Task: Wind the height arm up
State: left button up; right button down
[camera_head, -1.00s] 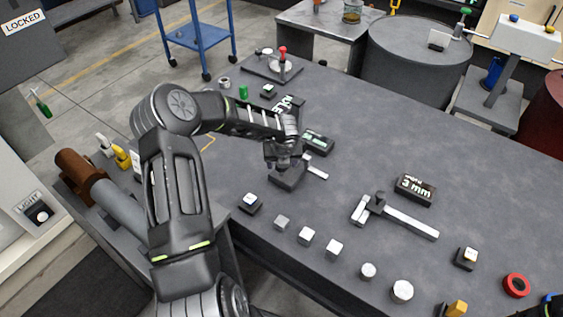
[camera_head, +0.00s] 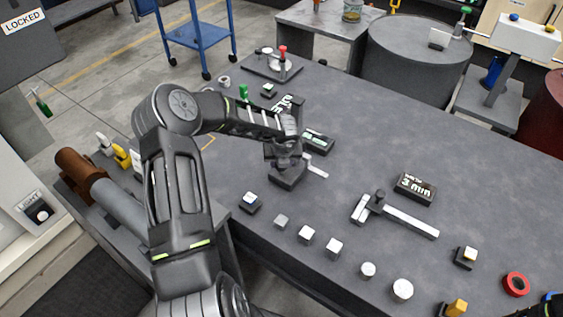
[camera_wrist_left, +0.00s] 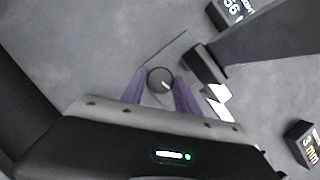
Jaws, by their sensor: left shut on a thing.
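My left gripper (camera_head: 285,160) reaches down over a small dark block (camera_head: 287,180) on the grey bench. In the left wrist view, its purple fingers (camera_wrist_left: 159,92) are shut on a round dark knob (camera_wrist_left: 160,80) with a white mark, one finger on each side. The knob sits on a grey plate, beside a dark upright block (camera_wrist_left: 203,66). A white arm (camera_head: 317,168) sticks out to the right of the block; its pale end (camera_wrist_left: 220,100) also shows in the wrist view. In the head view the gripper hides the knob.
A dark readout box (camera_head: 318,140) stands just behind the block. A "3 mm" box (camera_head: 415,187) and a caliper-like tool (camera_head: 400,215) lie to the right. Several small light pieces (camera_head: 306,235) line the bench's front edge.

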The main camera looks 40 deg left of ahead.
pick_arm(q)
jog(key=shift+m, duration=0.3)
grip_shut()
